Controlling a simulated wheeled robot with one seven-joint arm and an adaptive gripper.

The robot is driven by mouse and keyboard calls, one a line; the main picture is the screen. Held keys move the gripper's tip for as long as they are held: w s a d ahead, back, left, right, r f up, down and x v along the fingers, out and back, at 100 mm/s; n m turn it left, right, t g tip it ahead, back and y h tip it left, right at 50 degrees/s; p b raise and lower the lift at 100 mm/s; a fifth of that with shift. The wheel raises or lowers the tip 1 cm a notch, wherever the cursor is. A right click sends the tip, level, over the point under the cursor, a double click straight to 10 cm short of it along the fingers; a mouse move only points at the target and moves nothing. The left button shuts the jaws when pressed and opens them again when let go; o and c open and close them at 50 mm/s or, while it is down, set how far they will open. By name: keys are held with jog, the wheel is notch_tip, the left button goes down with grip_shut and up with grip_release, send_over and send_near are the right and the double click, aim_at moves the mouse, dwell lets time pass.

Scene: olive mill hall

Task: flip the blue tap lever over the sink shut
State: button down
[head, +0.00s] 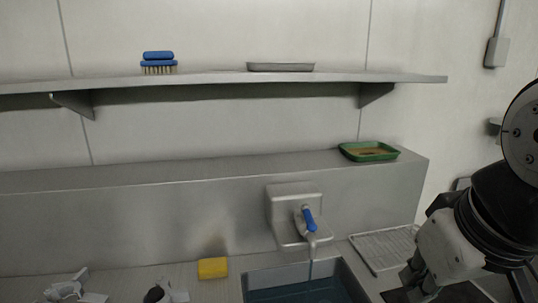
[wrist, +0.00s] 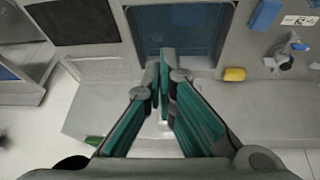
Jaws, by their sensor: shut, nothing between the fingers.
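The tap (head: 292,228) sits on a grey plate on the front of the ledge in the head view. Its blue lever (head: 309,219) slants over the spout, and a thin pale line, like running water, drops from the spout. The sink (head: 255,285) below holds dark bluish water; it also shows at the top of the wrist view (wrist: 146,22). My gripper (wrist: 163,68) is shut and empty in the wrist view, its tips over the sink edge. In the head view my arm is at the lower right, apart from the lever. The lever is not distinguishable in the wrist view.
A yellow sponge (head: 212,268) lies left of the sink. A ribbed drainer (head: 385,246) is right of it. A green tray (head: 368,151) sits on the ledge. A shelf (head: 210,80) above holds a blue brush (head: 158,62) and a grey tray (head: 280,67).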

jog(key=w+r+m+g+y, duration=0.1)
jog(key=w+r+m+g, duration=0.1)
jog(key=w+m, duration=0.4)
jog(key=w+r+m+g+y, duration=0.1)
jog(key=w+r+m+y, duration=0.15)
jog(key=w+m, duration=0.35)
jog(key=m+g+y, duration=0.2)
jog(key=m+y, duration=0.1)
jog(key=m, duration=0.4)
send_near(308, 217)
jog(key=s+d+r, duration=0.1)
jog(key=d+r, duration=0.3)
jog(key=d, duration=0.4)
jog(key=a+r+p+x, duration=0.1)
jog(key=p+x, duration=0.3)
jog(key=x, duration=1)
jog(key=shift+s+a, duration=0.15)
jog(key=shift+a, duration=0.05)
jog(key=shift+s, duration=0.1)
jog(key=shift+s+a, duration=0.1)
jog(key=shift+a, duration=0.1)
